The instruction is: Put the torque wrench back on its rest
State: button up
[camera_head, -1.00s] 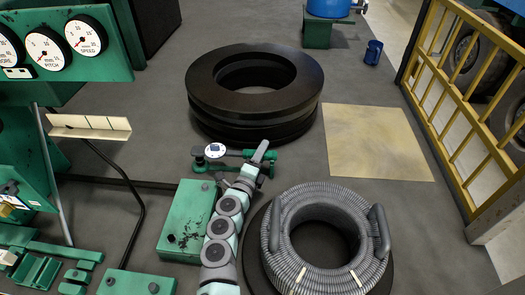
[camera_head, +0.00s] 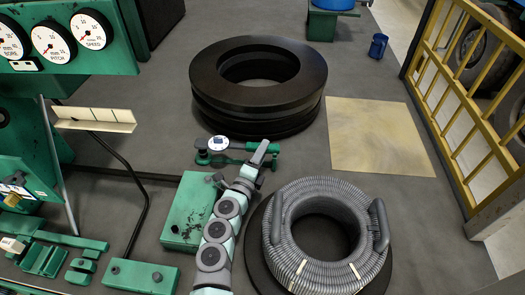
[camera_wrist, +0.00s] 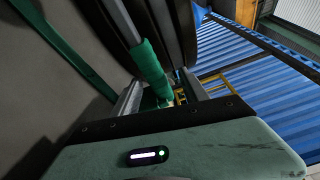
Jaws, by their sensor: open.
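The torque wrench (camera_head: 219,142) has a round white dial at its left end and a dark and green handle to the right. It lies beyond the green box in the head view. A low green bracket (camera_head: 222,160), which looks like its rest, is just below it; I cannot tell if the wrench is seated. My gripper (camera_head: 264,152) is at the handle's right part and hides some of it. In the wrist view my open gripper (camera_wrist: 163,95) has a green grip on a grey shaft (camera_wrist: 148,62) between or just beyond its fingers; contact is unclear.
A black tyre stack (camera_head: 258,115) stands behind the wrench. A grey hose coil (camera_head: 300,225) lies on a dark round base at the right front. A green box (camera_head: 190,205) is left of my arm. A yellow floor mat (camera_head: 375,135) and yellow fence (camera_head: 470,110) are right.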

jog(key=shift+s+a+f, duration=0.1)
jog(key=shift+s+a, duration=0.25)
jog(key=shift+s, duration=0.2)
